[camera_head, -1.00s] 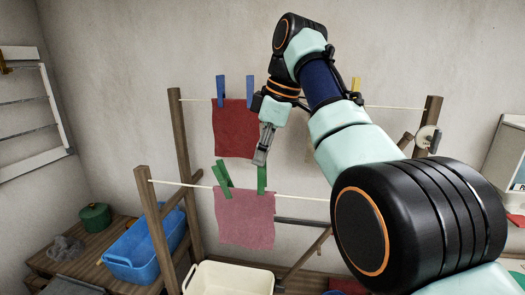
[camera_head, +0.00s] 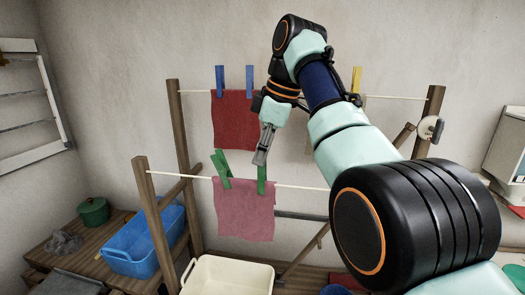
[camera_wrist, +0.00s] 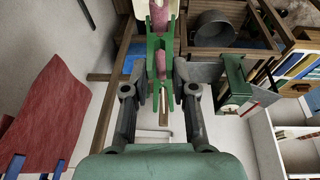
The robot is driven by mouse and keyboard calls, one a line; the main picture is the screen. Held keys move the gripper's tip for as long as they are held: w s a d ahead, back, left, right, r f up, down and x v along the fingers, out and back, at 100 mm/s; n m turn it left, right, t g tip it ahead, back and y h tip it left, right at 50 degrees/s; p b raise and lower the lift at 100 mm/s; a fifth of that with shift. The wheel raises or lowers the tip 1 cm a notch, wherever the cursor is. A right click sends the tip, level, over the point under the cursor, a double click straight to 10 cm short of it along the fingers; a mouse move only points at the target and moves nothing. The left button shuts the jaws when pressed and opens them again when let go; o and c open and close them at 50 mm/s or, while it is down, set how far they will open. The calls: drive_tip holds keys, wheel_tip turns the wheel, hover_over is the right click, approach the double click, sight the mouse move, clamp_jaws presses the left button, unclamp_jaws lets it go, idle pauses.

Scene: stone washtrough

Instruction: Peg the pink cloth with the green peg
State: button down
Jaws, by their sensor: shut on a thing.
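The pink cloth (camera_head: 244,215) hangs over the front line. A tilted green peg (camera_head: 221,168) stands at its top left. A second green peg (camera_head: 262,179) sits upright at its top right, its lower part overlapping the cloth. My gripper (camera_head: 261,158) is shut on the top of this right peg. In the wrist view the green peg (camera_wrist: 153,68) lies between my fingertips (camera_wrist: 162,78), with pink cloth (camera_wrist: 162,64) showing between its legs. How deep the cloth sits in the peg is hard to tell.
A red cloth (camera_head: 233,120) hangs on the back line under two blue pegs (camera_head: 220,80). A yellow peg (camera_head: 356,79) is on that line to the right. A cream basin (camera_head: 228,276) stands below, with a blue tub (camera_head: 144,240) and green pot (camera_head: 94,211) at left.

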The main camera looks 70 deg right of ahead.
drive_tip(key=c, duration=0.6)
unclamp_jaws()
drive_tip(key=shift+o, duration=0.2)
wheel_tip(320, 180, up, 8)
drive_tip(key=p, duration=0.8)
